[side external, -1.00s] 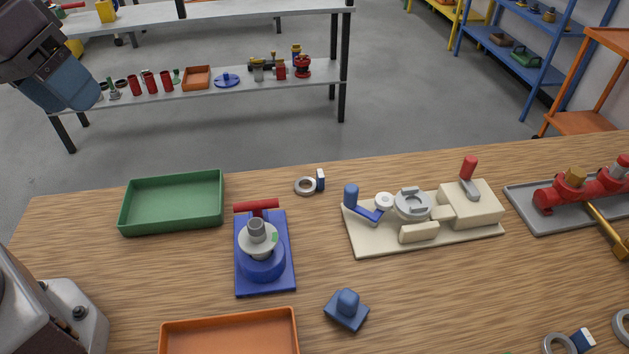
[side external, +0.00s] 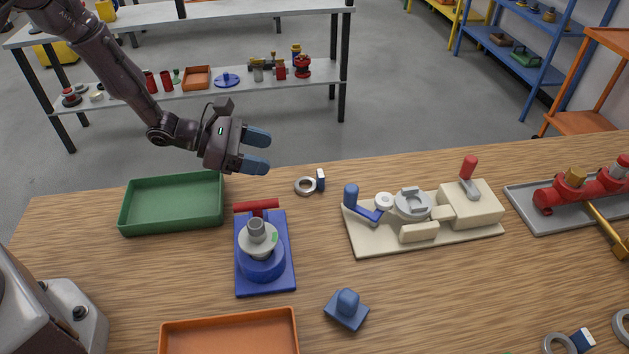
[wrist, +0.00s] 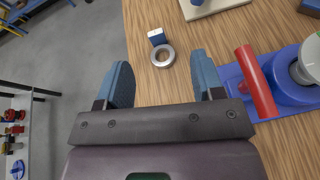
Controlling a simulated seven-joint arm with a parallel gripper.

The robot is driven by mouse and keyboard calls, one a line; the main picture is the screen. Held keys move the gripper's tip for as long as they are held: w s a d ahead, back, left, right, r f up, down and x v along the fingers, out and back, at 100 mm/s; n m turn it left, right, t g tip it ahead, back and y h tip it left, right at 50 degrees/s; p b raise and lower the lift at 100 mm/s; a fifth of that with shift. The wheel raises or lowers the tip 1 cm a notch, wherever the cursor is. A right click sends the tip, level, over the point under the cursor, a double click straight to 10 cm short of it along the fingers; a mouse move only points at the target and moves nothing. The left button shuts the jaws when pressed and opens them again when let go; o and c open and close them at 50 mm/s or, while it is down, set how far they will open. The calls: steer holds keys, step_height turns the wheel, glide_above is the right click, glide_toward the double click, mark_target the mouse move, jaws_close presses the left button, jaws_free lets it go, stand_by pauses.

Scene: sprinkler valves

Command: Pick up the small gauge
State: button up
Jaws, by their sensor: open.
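A small gauge (side external: 308,185), a grey metal ring with a blue and white block beside it, lies on the wooden table near its back edge. It also shows in the wrist view, where the ring (wrist: 153,56) and block (wrist: 156,37) are ahead of the fingertips, roughly centred between them. My gripper (side external: 257,151) is open and empty, left of the gauge and above the table's back edge. Its two blue fingers stand wide apart in the wrist view (wrist: 161,78). A similar ring and block (side external: 582,340) lie at the front right.
A blue fixture (side external: 286,270) with a red handle stands in front of the gauge. A green tray (side external: 126,218) is at left, an orange tray (side external: 180,325) at front. A cream fixture (side external: 370,245) is to the right. A blue knob block (side external: 347,312) sits front centre.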

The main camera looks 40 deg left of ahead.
mark_target(317, 174)
steer(key=f, duration=0.1)
steer(key=f+n, duration=0.1)
steer(key=a+f+n, duration=0.1)
steer(key=shift+w+f+t+y, duration=0.1)
steer(key=shift+w+t+y, duration=0.15)
steer(key=shift+t+y, duration=0.05)
steer(key=x, duration=0.6)
steer(key=shift+w+d+f, duration=0.15)
steer(key=shift+w+f, duration=0.05)
steer(key=shift+x, duration=3.2)
steer(key=shift+s+f, duration=0.1)
steer(key=shift+s, duration=0.05)
steer(key=c, duration=1)
